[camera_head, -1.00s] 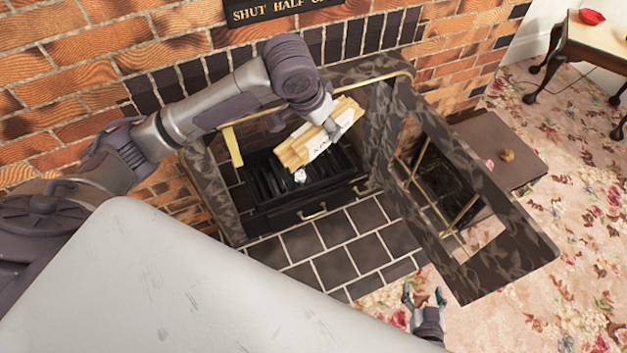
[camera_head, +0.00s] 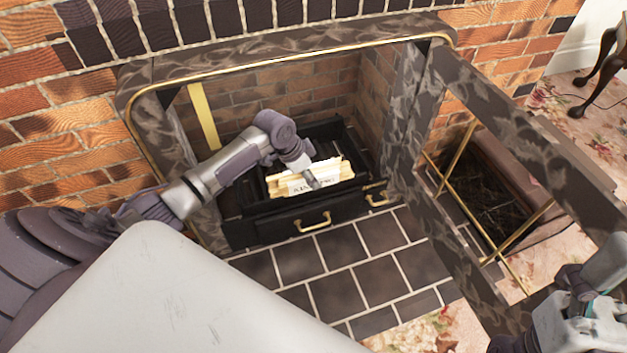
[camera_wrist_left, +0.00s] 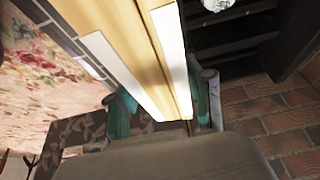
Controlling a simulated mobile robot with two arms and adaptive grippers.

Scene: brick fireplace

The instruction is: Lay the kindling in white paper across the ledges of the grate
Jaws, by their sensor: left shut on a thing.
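The kindling in white paper (camera_head: 335,171), a bundle of pale sticks with printed lettering on its wrap, is inside the fireplace over the black grate (camera_head: 270,231). My left gripper (camera_head: 312,180) is shut on it. In the left wrist view the kindling (camera_wrist_left: 140,35) runs up from between the teal-padded fingers of the left gripper (camera_wrist_left: 165,105). Whether the bundle rests on the grate's ledges or hangs just above them I cannot tell; the arm and bundle hide part of the grate. My right gripper (camera_head: 575,318) is at the lower right; its fingers do not show clearly.
A marbled fire surround (camera_head: 290,55) with a gold edge frames the opening. A marbled open frame (camera_head: 440,215) with gold bars stands to the right. The tiled hearth (camera_head: 340,265) in front is clear. A crumpled white thing (camera_wrist_left: 217,4) lies in the grate.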

